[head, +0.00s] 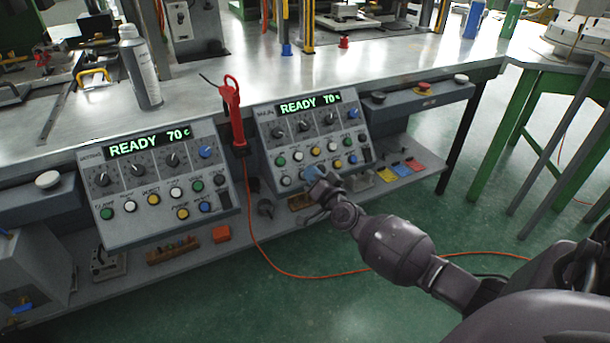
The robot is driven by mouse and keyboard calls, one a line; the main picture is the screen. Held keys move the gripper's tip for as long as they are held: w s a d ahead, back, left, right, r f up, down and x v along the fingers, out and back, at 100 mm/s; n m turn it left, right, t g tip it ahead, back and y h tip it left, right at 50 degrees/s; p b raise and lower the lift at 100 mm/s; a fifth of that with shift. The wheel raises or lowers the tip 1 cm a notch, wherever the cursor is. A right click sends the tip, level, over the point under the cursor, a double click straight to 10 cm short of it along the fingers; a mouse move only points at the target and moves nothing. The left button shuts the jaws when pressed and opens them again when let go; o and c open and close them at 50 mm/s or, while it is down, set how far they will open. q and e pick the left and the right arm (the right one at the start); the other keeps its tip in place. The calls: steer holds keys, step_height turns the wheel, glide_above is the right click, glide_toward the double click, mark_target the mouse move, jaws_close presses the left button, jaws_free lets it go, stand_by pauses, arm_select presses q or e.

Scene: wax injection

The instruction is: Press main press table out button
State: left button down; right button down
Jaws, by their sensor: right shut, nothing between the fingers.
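The main press control panel (307,112) is the right one of two grey panels on the bench front. Its green display reads READY 70 C, over knobs and rows of coloured buttons (316,151). My right gripper (312,176) is shut and empty at the panel's lower edge, by the bottom row of buttons. It hides part of that row. I cannot tell whether it touches a button, and the button labels are too small to read. My left gripper is not in view.
A similar panel (144,168) stands at the left, also showing READY 70 C. A red tool (232,112) with an orange cable hangs between the panels. A grey spray can (140,68) stands on the bench (205,85). A shelf with small parts runs below.

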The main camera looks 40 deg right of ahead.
stand_by(0.7)
steer(key=shift+w+d+f, duration=0.1)
steer(key=shift+w+f, duration=0.2)
steer(key=shift+w, duration=0.05)
